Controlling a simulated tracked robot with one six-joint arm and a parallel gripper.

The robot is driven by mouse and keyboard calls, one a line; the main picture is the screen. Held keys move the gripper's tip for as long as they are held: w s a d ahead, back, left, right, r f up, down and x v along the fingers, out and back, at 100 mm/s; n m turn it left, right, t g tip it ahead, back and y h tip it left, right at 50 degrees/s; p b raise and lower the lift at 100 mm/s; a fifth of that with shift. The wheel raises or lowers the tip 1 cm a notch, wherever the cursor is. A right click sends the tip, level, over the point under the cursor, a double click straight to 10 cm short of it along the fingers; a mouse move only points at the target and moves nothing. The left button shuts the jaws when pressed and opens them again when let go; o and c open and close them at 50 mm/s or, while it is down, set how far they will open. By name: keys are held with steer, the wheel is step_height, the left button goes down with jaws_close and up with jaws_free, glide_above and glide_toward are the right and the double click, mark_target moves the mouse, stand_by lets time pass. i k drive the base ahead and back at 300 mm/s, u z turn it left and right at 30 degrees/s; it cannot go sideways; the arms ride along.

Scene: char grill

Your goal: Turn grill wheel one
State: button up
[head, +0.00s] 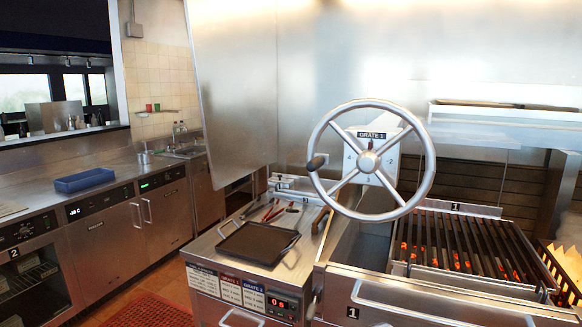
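The grill wheel (424,178) is a large silver spoked wheel labelled "GRATE 1" at its hub plate. It stands upright above the left end of the grill. The grill front (420,305) also carries a number 1. My gripper is not in view.
A side counter left of the wheel holds a black griddle pan (258,243) and tongs (272,211). A blue tray (87,180) sits on the left counter. A red mat (150,313) covers floor between the counters.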

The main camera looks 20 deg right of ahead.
mark_target(369, 161)
steer(key=u, duration=1.75)
steer(key=i, duration=0.95)
steer(key=z, duration=1.8)
